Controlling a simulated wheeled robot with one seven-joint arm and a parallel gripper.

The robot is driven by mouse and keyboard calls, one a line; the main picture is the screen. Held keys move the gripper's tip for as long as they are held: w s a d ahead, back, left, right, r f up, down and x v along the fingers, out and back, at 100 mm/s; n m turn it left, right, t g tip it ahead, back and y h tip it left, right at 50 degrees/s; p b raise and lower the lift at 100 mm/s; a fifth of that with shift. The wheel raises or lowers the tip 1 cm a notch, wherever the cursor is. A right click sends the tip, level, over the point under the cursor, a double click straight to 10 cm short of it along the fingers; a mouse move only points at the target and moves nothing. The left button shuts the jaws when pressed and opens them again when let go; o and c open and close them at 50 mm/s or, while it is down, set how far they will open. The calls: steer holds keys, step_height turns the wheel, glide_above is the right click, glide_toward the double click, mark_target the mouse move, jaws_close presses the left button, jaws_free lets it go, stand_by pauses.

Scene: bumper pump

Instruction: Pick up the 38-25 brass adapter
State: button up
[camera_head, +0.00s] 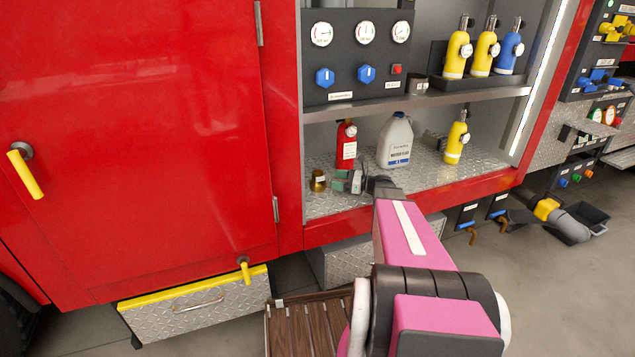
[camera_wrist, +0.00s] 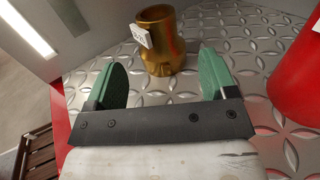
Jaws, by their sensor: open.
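The brass adapter (camera_wrist: 165,45) is a gold, stepped cylinder with a small white tag on its side. It stands upright on the diamond-plate shelf (camera_wrist: 265,35). In the head view the adapter (camera_head: 318,180) is at the left front of the lower compartment, just left of my gripper (camera_head: 343,182). In the wrist view my gripper (camera_wrist: 163,85) is open, with green pads on both fingers. The adapter stands beyond the fingertips, roughly centred between them, and nothing is held.
A red extinguisher (camera_head: 346,146) stands close behind my gripper; it also shows at the right of the wrist view (camera_wrist: 298,80). A white jug (camera_head: 396,141) and a yellow cylinder (camera_head: 456,138) stand further right. The red door edge (camera_head: 287,130) borders the compartment on the left.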

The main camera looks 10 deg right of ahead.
mark_target(316, 175)
steer(key=x, duration=0.3)
steer(key=shift+w+a, duration=0.15)
steer(key=shift+a, duration=0.15)
steer(key=shift+r+x, duration=0.15)
steer(key=shift+x, duration=0.75)
steer(key=shift+r+x, duration=0.2)
steer(key=shift+x, duration=0.7)
steer(key=shift+r+x, duration=0.15)
steer(key=shift+x, duration=0.75)
steer(key=c, duration=1.3)
